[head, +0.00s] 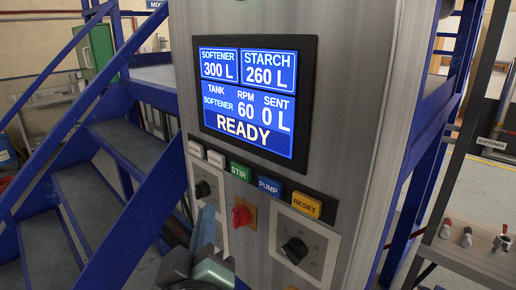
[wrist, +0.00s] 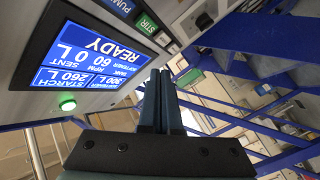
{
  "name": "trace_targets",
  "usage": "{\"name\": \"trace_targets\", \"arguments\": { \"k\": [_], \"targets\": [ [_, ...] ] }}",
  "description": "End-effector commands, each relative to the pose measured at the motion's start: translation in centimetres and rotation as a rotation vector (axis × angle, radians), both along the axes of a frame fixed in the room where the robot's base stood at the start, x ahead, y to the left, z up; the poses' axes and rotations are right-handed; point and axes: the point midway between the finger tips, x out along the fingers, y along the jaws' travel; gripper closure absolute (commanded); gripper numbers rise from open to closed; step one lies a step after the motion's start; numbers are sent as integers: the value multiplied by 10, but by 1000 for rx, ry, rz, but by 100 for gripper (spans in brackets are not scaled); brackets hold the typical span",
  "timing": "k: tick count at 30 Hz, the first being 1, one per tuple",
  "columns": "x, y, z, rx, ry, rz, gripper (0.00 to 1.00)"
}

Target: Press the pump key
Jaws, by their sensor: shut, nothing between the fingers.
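The pump key (head: 269,186) is a blue key marked PUMP in the row under the screen, between the green STIR key (head: 240,171) and the yellow RESET key (head: 306,205). In the wrist view the pump key (wrist: 117,5) is partly cut off at the top edge. My gripper (head: 208,212) is shut and empty, low and left of the pump key, in front of the lower left of the panel. In the wrist view its fingers (wrist: 159,75) are together and apart from the pump key. The screen (head: 255,100) reads READY, SENT 0 L.
Two white keys (head: 206,154) sit left of STIR. Below are a red knob (head: 243,214) and a black dial (head: 295,250). A green lamp (wrist: 67,102) is lit beside the screen.

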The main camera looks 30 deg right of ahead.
Motion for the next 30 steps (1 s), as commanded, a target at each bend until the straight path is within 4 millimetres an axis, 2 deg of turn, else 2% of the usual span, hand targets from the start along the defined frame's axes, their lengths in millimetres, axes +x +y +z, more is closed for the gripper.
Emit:
{"name": "trace_targets", "arguments": {
  "k": [6,19,23,30],
  "targets": [
    [-4,-11,-11,-61,105,-42,100],
    [-2,-15,-13,-61,105,-45,100],
    [2,-27,-12,-61,104,-45,100],
    [13,-59,-12,-59,104,-46,100]
  ]
}}
